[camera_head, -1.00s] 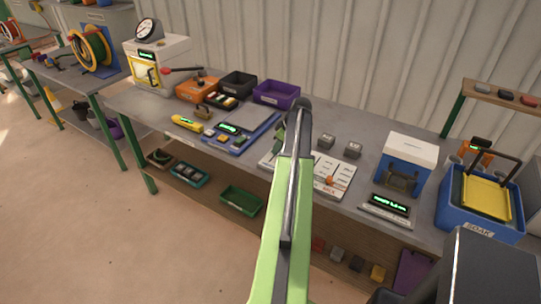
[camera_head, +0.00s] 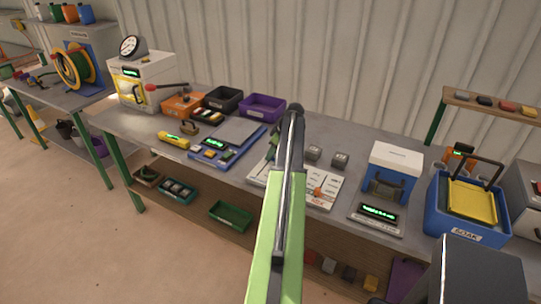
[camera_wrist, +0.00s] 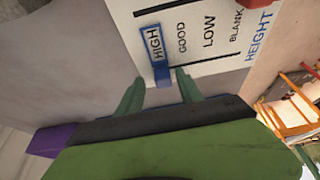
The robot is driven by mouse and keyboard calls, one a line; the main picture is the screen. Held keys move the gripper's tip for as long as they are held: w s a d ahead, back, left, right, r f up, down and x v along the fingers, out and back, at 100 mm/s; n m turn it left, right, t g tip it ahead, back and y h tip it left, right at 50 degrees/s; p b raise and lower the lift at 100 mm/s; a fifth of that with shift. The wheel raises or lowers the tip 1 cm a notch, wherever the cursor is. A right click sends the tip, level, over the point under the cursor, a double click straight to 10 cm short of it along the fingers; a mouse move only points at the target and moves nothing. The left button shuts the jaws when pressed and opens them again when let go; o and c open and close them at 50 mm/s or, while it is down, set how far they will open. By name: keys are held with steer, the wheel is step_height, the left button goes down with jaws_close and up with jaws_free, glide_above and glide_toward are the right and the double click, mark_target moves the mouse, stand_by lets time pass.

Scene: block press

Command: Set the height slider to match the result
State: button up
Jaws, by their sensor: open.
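The white slider board (camera_head: 328,198) lies on the bench; it fills the top of the wrist view (camera_wrist: 185,20). Its HEIGHT row reads HIGH, GOOD, LOW and BLANK. The blue height slider (camera_wrist: 162,75) stands at HIGH, its blue frame around that word. My gripper (camera_wrist: 160,78) is open, with one green fingertip on each side of the slider knob; contact cannot be told. In the head view my gripper (camera_head: 272,145) is over the board's left part, and my arm hides much of it. An orange-red knob (camera_head: 318,190) is on the board's right part.
Two grey blocks (camera_head: 327,157) sit behind the board. A blue-and-white machine (camera_head: 393,172) and a lit display (camera_head: 377,213) are to the right, then a blue bin (camera_head: 452,220).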

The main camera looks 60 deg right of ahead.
steer(key=shift+r, duration=0.1)
steer(key=p+v, duration=1.6)
steer(key=v, duration=0.1)
steer(key=shift+s+r, duration=0.1)
